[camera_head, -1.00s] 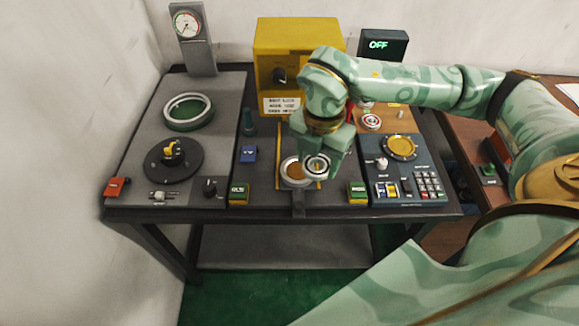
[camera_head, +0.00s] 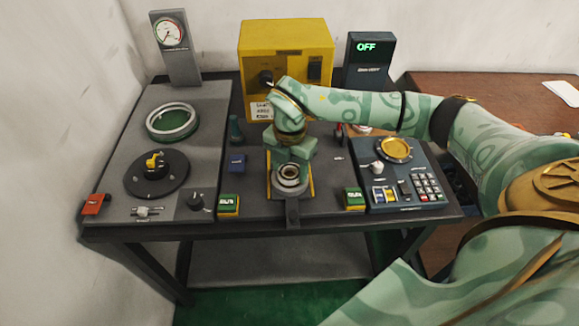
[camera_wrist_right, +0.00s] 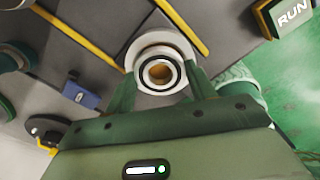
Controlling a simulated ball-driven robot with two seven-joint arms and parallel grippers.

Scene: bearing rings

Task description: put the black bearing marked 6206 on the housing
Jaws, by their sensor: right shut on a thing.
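My right gripper (camera_head: 290,165) points down over the middle of the bench. It is shut on a bearing (camera_wrist_right: 160,74), a ring with a dark band and a pale rim; no marking on it is readable. The bearing also shows in the head view (camera_head: 289,172). The housing (camera_wrist_right: 147,47), a pale round seat, lies directly under the bearing, which covers much of it. In the head view the housing's rim (camera_head: 290,191) shows just below the bearing. I cannot tell whether the two touch. My left gripper is not in view.
Yellow strips (camera_wrist_right: 183,24) flank the housing. A green button box stands on each side, left (camera_head: 228,204) and right (camera_head: 354,199). A blue block (camera_head: 237,163) is to the left, a keypad panel (camera_head: 408,186) to the right. A yellow machine (camera_head: 287,60) stands behind.

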